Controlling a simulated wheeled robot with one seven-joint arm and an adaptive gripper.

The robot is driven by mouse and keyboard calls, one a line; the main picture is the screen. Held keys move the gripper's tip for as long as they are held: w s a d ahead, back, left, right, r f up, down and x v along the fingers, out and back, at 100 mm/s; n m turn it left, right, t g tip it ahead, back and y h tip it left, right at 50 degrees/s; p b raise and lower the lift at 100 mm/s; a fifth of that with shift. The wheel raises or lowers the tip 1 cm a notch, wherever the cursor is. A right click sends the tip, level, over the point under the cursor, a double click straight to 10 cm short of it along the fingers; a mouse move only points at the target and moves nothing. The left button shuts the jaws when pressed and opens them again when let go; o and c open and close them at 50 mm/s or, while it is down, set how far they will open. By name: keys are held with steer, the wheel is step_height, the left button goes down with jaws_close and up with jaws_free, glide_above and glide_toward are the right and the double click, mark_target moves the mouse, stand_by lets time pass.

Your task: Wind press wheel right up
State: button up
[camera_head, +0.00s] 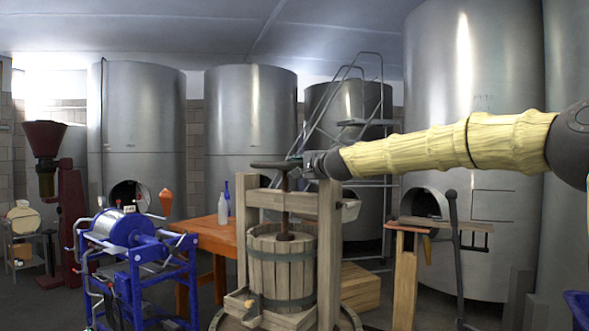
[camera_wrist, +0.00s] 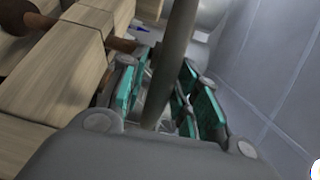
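The wooden basket press (camera_head: 282,265) stands in the middle of the head view. Its dark wheel (camera_head: 268,165) sits level on top of a vertical screw (camera_head: 284,210), above the wooden crossbeam. My gripper (camera_head: 300,160) reaches in from the right at the wheel's height, at its right side. In the wrist view a dark round bar (camera_wrist: 172,60), seemingly part of the wheel, runs between the teal-padded fingers of my gripper (camera_wrist: 165,90). The fingers stand apart, with narrow gaps beside the bar; contact is not clear. The wheel's right edge is partly hidden by my gripper.
An orange table (camera_head: 205,228) with bottles stands behind the press. A blue machine (camera_head: 130,235) is at left. A wooden stand (camera_head: 405,270) and a dark lever (camera_head: 455,240) are at right. Large steel tanks (camera_head: 475,130) line the back. The press's wooden beam (camera_wrist: 60,70) lies close to my fingers.

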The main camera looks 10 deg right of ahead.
steer(key=v, duration=0.8)
steer(key=shift+s, duration=0.2)
steer(key=shift+a+f, duration=0.1)
